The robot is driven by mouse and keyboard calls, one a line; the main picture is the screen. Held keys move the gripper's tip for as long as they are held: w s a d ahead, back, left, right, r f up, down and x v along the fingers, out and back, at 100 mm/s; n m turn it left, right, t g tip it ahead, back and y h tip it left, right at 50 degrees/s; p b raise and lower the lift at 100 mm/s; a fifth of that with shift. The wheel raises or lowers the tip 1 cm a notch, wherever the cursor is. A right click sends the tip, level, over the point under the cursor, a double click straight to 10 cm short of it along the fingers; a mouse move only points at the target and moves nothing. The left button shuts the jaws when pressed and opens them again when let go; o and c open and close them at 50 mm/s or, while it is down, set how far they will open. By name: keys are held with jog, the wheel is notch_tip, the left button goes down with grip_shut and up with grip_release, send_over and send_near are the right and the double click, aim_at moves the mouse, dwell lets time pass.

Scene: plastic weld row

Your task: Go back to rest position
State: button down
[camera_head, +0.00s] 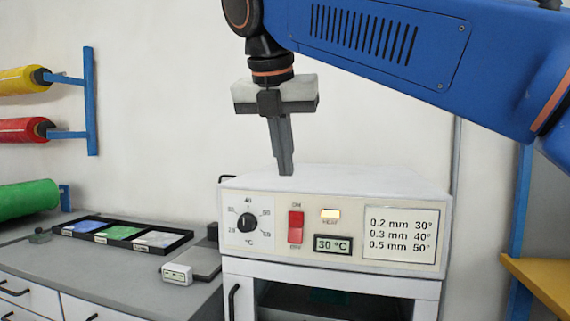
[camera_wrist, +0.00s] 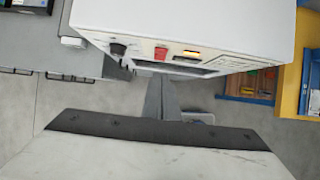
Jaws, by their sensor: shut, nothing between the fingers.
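My gripper (camera_head: 285,168) hangs below the blue arm, pointing down, with its two fingers together and nothing between them. In the head view its tips overlap the top of the white heating unit (camera_head: 410,181). In the wrist view the gripper (camera_wrist: 160,100) shows in front of the unit (camera_wrist: 215,25), over its near side. The exact gap between them cannot be told. The unit's red switch (camera_head: 296,227) is beside a lit yellow HEAT lamp (camera_head: 330,214). The display (camera_head: 332,244) reads 30 °C, and the dial (camera_head: 247,222) is to the left.
A black tray (camera_head: 170,246) with blue, green and whitish sections lies on the grey counter (camera_head: 90,271), near a small white device (camera_head: 177,274). Yellow, red and green rolls hang at left. A yellow shelf (camera_head: 545,277) stands at right. Grey floor (camera_wrist: 40,105) is clear.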

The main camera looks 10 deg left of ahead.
jog(key=d+f+m+g, duration=0.1)
jog(key=d+f+m, duration=0.7)
jog(key=d, duration=0.4)
jog(key=d+f+m, duration=0.8)
jog(key=d, duration=0.4)
jog(key=s+d+f+m, duration=0.4)
jog(key=d+f+m, duration=0.1)
jog(key=f, duration=0.4)
jog(key=s+d+f+m, duration=0.5)
jog(key=f+m, duration=0.2)
jog(key=f, duration=0.2)
jog(key=s+d+f+m, duration=0.5)
jog(key=f+m, duration=0.2)
jog(key=f, duration=0.2)
jog(key=shift+f, duration=0.25)
